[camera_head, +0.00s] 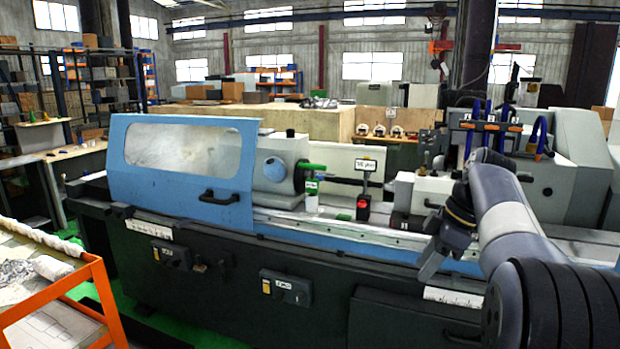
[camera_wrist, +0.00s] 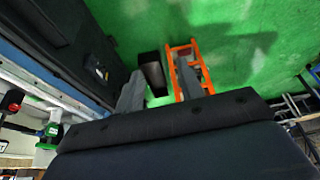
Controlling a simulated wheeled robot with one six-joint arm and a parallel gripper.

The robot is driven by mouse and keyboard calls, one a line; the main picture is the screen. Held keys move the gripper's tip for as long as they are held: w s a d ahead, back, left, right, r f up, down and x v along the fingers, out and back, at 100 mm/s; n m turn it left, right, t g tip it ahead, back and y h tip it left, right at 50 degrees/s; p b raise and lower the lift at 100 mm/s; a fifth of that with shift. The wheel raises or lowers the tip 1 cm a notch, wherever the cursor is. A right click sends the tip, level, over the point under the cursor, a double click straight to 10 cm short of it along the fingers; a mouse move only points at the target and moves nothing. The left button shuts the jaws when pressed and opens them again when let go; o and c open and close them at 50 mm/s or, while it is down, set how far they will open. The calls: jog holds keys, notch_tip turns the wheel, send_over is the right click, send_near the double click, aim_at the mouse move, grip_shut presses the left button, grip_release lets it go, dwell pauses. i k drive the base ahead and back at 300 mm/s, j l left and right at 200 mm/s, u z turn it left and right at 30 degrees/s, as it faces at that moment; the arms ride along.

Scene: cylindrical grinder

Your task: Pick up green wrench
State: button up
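I cannot make out a clear green wrench shape in either view. A green part (camera_head: 311,167) shows beside the light-blue round head of the grinder, above a small white block with a green top. Its shape is too small to tell. A similar green and white piece (camera_wrist: 52,131) shows at the left edge of the wrist view. My gripper (camera_head: 430,266) hangs in front of the right part of the machine, pointing down and left. In the wrist view its two fingers (camera_wrist: 159,90) stand apart with nothing between them.
The grinder (camera_head: 240,222) spans the middle, with a blue hood (camera_head: 225,192) at left. A black and red item (camera_head: 363,202) stands on its bed. An orange-framed cart (camera_head: 70,285) is at lower left, and it also shows in the wrist view (camera_wrist: 176,70). Green floor (camera_wrist: 240,45) is partly clear.

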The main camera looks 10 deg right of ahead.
aim_at(311, 183)
jog(key=i+j, duration=0.1)
jog(key=i, duration=0.45)
jog(key=i+j, duration=0.15)
jog(key=i, duration=0.35)
jog(key=i+j, duration=0.1)
jog(key=i, duration=0.45)
jog(key=i+j+z, duration=0.1)
jog(key=i, duration=0.4)
jog(key=i+j, duration=0.2)
jog(key=i, duration=0.35)
jog(key=i+j, duration=0.15)
jog(key=i, duration=0.35)
